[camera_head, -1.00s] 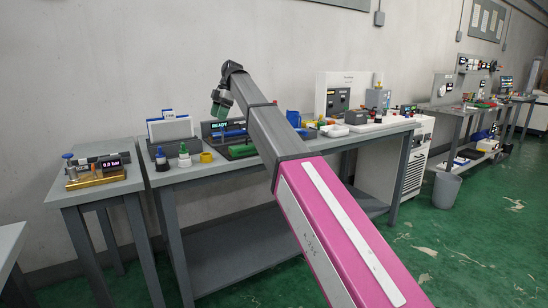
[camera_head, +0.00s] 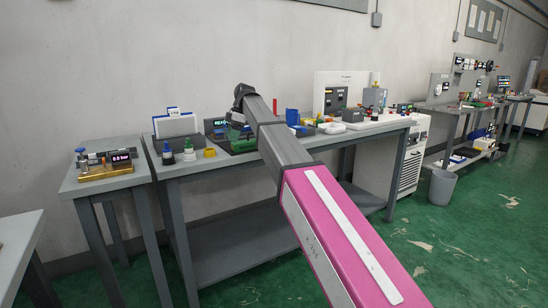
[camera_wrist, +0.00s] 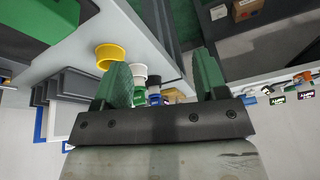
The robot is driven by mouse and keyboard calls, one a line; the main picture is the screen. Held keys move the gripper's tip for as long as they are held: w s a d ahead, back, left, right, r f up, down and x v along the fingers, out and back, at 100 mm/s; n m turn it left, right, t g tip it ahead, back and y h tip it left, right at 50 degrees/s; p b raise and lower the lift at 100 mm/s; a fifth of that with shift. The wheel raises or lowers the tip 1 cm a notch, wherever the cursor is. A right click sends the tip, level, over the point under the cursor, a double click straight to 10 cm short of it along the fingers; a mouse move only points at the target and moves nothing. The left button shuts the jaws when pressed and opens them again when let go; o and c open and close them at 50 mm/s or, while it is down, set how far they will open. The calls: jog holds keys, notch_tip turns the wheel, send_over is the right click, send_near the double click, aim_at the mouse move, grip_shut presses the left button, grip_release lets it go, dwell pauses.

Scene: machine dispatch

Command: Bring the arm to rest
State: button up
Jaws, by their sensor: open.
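My arm, pink and grey, reaches from the lower right over the workbench (camera_head: 190,169) in the head view. My gripper (camera_head: 236,120) hangs at its far end, small and partly lost against the things behind it. In the wrist view my gripper (camera_wrist: 162,78) shows two green fingers well apart, with nothing held between them. A yellow ring (camera_wrist: 110,52) and white, green and blue bottle-like items lie beyond the fingers, apart from them as far as I can tell.
A small side table (camera_head: 85,184) with a brass gauge device (camera_head: 105,171) stands at the left. Blue and green capped bottles and a yellow ring (camera_head: 209,153) stand on the bench. A grey bin (camera_head: 442,187) is on the green floor, which is open at the right.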

jog(key=s+d+f+m, duration=0.25)
jog(key=d+f, duration=0.35)
jog(key=f, duration=0.3)
jog(key=s+d+f+m, duration=0.1)
jog(key=d+f+m, duration=0.3)
jog(key=d+f, duration=0.3)
jog(key=s+d+f+m+t+h, duration=0.1)
jog(key=s+d+f+m, duration=0.6)
jog(key=s+d+f, duration=0.4)
jog(key=s+d+f+m+h, duration=0.2)
jog(key=s+d+f+m, duration=0.5)
jog(key=s+d+f, duration=0.5)
notch_tip(320, 180, down, 5)
jog(key=shift+s+f+m+t+h, duration=0.2)
jog(key=shift+s+m+t+h, duration=0.1)
jog(key=shift+s+m+t, duration=0.1)
jog(key=shift+w, duration=0.1)
